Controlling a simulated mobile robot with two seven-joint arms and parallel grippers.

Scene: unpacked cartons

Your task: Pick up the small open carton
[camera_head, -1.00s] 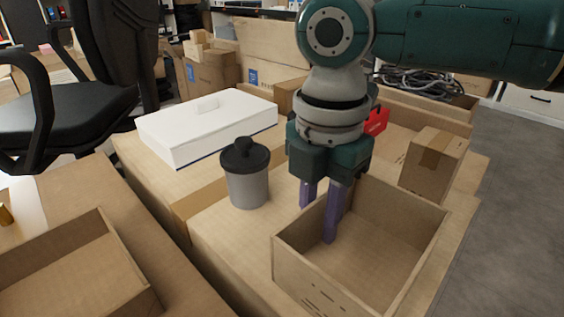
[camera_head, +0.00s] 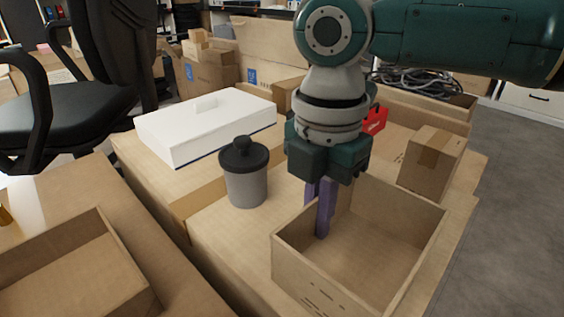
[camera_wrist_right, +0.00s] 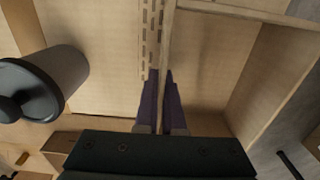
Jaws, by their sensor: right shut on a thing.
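The small open carton (camera_head: 300,265) stands upright on a larger cardboard box, its top open and empty inside. In the right wrist view its wall (camera_wrist_right: 168,40) runs between my purple fingers. My right gripper (camera_head: 318,215) points down at the carton's left-back wall, one finger inside and one outside. In the right wrist view the fingers (camera_wrist_right: 160,100) are closed on that wall. The outer finger is partly hidden behind the wall in the head view. My left gripper is not in view.
A grey shaker cup (camera_head: 246,185) with a black lid stands just left of the carton. A closed small box (camera_head: 432,160) and a red item (camera_head: 375,121) are behind it. A white box (camera_head: 207,130) lies at the back left. Another open carton (camera_head: 75,270) is at the lower left.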

